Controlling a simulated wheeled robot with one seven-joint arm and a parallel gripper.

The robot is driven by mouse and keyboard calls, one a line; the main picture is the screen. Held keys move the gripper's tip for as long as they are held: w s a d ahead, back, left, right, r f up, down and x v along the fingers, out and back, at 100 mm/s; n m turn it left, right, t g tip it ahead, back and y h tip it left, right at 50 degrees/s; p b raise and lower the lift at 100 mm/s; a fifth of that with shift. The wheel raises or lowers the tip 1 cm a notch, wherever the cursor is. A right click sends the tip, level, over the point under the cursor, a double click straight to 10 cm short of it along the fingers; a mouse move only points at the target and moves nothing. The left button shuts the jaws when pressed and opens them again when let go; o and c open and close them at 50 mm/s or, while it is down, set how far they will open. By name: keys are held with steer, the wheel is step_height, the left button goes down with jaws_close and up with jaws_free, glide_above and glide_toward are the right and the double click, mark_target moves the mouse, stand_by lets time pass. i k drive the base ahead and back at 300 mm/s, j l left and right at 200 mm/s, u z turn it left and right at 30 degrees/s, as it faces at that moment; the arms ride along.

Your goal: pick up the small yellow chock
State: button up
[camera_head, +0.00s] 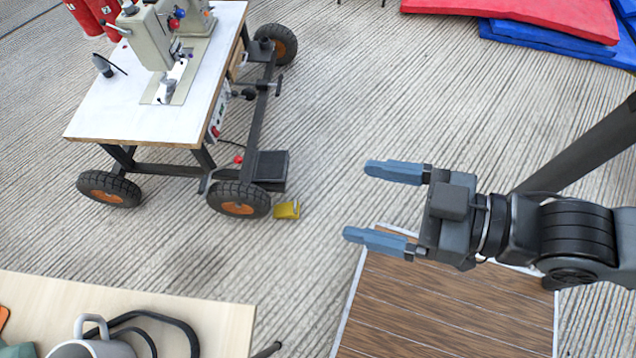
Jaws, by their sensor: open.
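The small yellow chock (287,210) sits on the ribbed grey floor. It is right beside the front right wheel (239,199) of the wheeled sewing machine cart; I cannot tell whether it touches the tyre. My gripper (370,204) is open and empty, its two blue fingers spread and pointing left. In the picture it is to the right of the chock, apart from it, with bare floor showing between them. Nothing hides the chock.
The cart's white top (100,110) carries a sewing machine (155,40). A wooden-slat platform (440,310) lies below my arm. A pale table (225,320) with a grey mug (95,345) stands at lower left. Red (530,12) and blue mats (560,42) lie at upper right. The middle floor is clear.

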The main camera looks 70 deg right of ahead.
mark_target(285, 208)
steer(key=k+z, duration=0.25)
steer(key=k, duration=0.15)
steer(key=k+l+z, duration=0.25)
steer(key=k, duration=0.2)
steer(key=i+l+u, duration=0.15)
steer(key=i+l, duration=0.2)
steer(key=i, duration=0.3)
steer(key=i+l+u, duration=0.2)
steer(key=i+l, duration=0.25)
steer(key=i, duration=0.15)
steer(key=u, duration=1.1)
